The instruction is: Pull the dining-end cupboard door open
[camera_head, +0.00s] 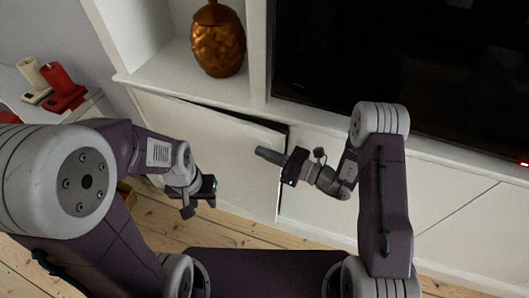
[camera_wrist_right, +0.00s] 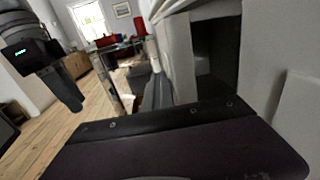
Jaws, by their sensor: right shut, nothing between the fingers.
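The dining-end cupboard door (camera_head: 225,160) is the white panel at the left of the low unit. It stands slightly ajar, with a dark gap along its top and right edge. In the right wrist view the door (camera_wrist_right: 178,60) shows beside the dark cupboard interior (camera_wrist_right: 215,50). My right gripper (camera_head: 265,153) is shut and empty, close to the door's upper right part; its fingers (camera_wrist_right: 158,92) point along the door. I cannot tell whether they touch it. My left gripper (camera_head: 188,211) hangs low in front of the door; its finger spacing is unclear. It also shows in the right wrist view (camera_wrist_right: 68,92).
A copper-coloured vase (camera_head: 218,40) stands on the shelf above the door. A dark television screen (camera_head: 400,70) is at the right. Red and cream objects stand on a white surface at the left. Bare floorboards (camera_head: 235,232) lie in front of the unit.

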